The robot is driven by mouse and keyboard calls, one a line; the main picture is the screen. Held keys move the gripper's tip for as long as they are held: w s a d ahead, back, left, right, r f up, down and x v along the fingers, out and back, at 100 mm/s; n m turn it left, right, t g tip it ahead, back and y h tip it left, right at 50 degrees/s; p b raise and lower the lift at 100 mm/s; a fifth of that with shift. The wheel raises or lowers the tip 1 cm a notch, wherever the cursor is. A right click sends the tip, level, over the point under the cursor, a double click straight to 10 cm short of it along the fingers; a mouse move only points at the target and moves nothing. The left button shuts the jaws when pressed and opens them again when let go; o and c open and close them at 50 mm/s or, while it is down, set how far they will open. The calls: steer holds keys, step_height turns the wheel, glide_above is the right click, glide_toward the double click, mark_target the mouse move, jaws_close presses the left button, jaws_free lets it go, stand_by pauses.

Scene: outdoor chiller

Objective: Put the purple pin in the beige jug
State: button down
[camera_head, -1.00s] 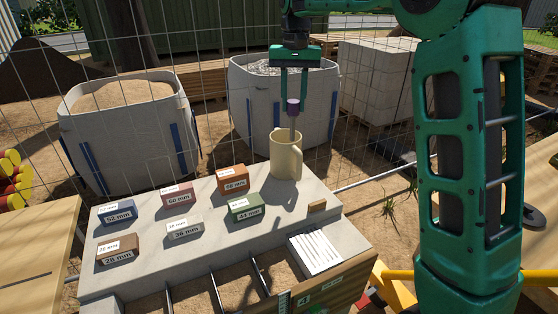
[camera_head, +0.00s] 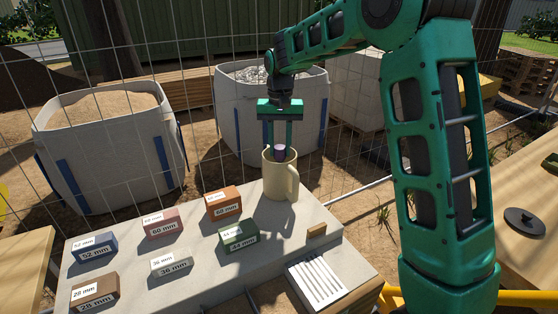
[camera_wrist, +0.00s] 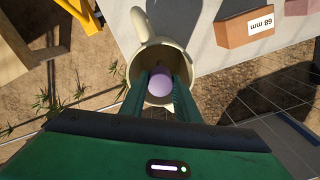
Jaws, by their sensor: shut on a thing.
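The beige jug (camera_head: 281,180) stands upright on the grey slab, its handle on the right in the head view. My gripper (camera_head: 281,148) points straight down over the jug's mouth, shut on the purple pin (camera_head: 280,152). The pin's purple top shows at the rim; its lower part is hidden inside the jug. In the wrist view the pin's round purple head (camera_wrist: 160,84) sits between my fingers, within the ring of the jug's rim (camera_wrist: 137,64). I cannot tell whether the pin touches the jug's bottom.
Several labelled blocks stand on the slab left of the jug, the nearest being an orange block (camera_head: 223,203) and a green block (camera_head: 238,235). A white slotted rack (camera_head: 317,282) is at the front right. Wire fencing and bulk bags (camera_head: 110,150) stand behind.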

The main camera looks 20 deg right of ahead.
mark_target(279, 157)
steer(key=shift+a+f, duration=0.1)
steer(key=shift+f, duration=1.8)
steer(key=c, duration=1.6)
jaws_free()
steer(key=shift+f, duration=0.1)
steer(key=shift+c, duration=0.2)
